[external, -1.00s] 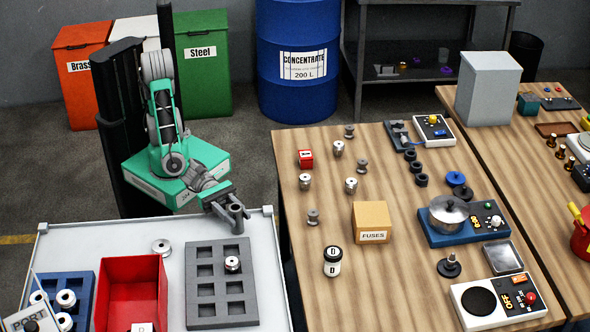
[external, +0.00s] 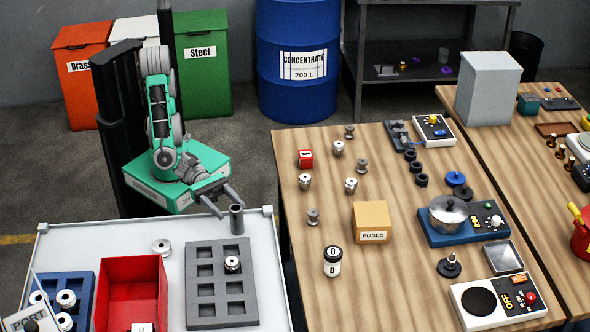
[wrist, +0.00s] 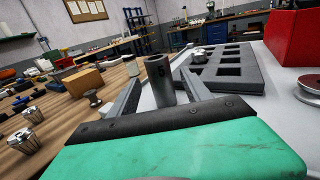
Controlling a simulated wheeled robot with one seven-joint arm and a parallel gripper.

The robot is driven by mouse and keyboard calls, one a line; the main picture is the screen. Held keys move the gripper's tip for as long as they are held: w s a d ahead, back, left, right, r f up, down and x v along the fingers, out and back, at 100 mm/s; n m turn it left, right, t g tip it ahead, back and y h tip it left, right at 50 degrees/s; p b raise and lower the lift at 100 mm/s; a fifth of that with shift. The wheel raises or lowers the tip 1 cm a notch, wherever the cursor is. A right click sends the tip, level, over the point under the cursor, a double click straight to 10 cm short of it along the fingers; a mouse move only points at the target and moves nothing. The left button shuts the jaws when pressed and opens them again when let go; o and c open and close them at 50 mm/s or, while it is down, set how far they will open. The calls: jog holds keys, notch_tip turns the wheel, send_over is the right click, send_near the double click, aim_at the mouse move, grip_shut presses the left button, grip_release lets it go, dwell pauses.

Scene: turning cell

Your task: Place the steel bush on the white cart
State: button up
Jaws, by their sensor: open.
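The steel bush (external: 236,218) is a dark grey hollow cylinder. It stands upright on the white cart (external: 100,240), near the cart's back right corner. In the wrist view, the bush (wrist: 160,80) stands ahead of and partly between my fingers, with its open bore showing at the top. My gripper (external: 226,203) is open, its fingers spread on the near side of the bush with visible gaps. In the wrist view, my gripper's fingers (wrist: 160,88) do not grip it. The bush's lower end is partly hidden there by my gripper body.
A grey pocketed tray (external: 205,308) holding one spool lies on the cart in front of the bush. A red bin (external: 130,275), a loose spool (external: 161,247) and a blue rack (external: 83,295) are further left. The wooden table (external: 290,262) stands to the right across a narrow gap.

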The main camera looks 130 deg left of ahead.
jog(key=shift+v, duration=1.2)
jog(key=shift+s+a, duration=0.2)
jog(key=shift+s, duration=0.05)
jog(key=a+f+n+g+y, duration=0.4)
jog(key=a+n, duration=0.3)
jog(key=n, duration=0.6)
jog(key=a+f+n+g+y, duration=0.4)
jog(key=a+n, duration=0.2)
jog(key=n, duration=0.7)
jog(key=s+d+r+n+g+h, duration=0.1)
jog(key=s+r+n+g+h, duration=0.2)
jog(key=s+n+g, duration=0.3)
jog(key=s+n, duration=0.3)
jog(key=n, duration=0.4)
jog(key=shift+s+g, duration=0.35)
jog(key=shift+g, duration=0.05)
